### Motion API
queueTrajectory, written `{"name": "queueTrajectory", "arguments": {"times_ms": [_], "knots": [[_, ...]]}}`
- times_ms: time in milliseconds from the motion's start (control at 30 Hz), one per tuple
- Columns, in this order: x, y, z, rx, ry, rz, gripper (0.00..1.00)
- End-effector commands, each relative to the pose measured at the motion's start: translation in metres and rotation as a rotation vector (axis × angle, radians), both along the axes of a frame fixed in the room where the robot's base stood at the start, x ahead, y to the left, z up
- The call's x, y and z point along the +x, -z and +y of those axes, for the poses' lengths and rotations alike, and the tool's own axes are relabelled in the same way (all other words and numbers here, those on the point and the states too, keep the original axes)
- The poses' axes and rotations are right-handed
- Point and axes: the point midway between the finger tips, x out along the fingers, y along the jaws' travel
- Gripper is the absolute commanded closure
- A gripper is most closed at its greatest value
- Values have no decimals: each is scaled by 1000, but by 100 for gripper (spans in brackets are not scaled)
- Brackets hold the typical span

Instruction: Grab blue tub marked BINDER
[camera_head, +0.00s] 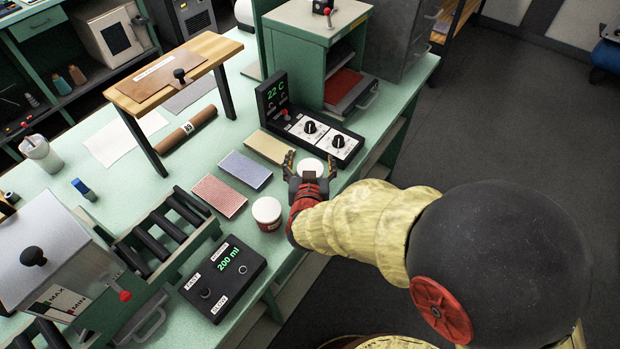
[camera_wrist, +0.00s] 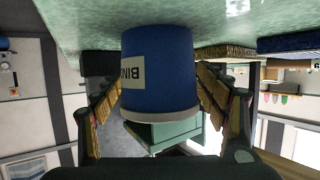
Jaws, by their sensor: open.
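The blue tub (camera_wrist: 172,65) with a white label reading "BIN" stands on the green bench; it appears upside down in the wrist view. The rest of its label is cut off from sight. In the head view its white lid (camera_head: 310,167) shows between my fingers, and its body is mostly hidden by my gripper (camera_head: 310,164). My gripper is open, with one finger on either side of the tub in the wrist view (camera_wrist: 160,100). I cannot tell whether either finger touches it.
A red tub (camera_head: 267,213) with a white lid stands just left of my gripper. The 22 C control box (camera_head: 318,135) stands close behind. Flat red, blue and tan pads (camera_head: 244,170) lie to the left. The 200 ml box (camera_head: 223,279) is nearer the front.

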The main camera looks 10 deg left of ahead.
Motion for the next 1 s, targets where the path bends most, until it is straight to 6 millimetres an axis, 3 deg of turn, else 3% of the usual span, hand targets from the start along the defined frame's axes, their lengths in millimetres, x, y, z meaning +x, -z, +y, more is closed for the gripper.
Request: {"name": "queueTrajectory", "arguments": {"times_ms": [267, 1000], "knots": [[4, 0, 1, -1, -1, 0, 28], [4, 1, 1, 0, -1, 0, 70]]}}
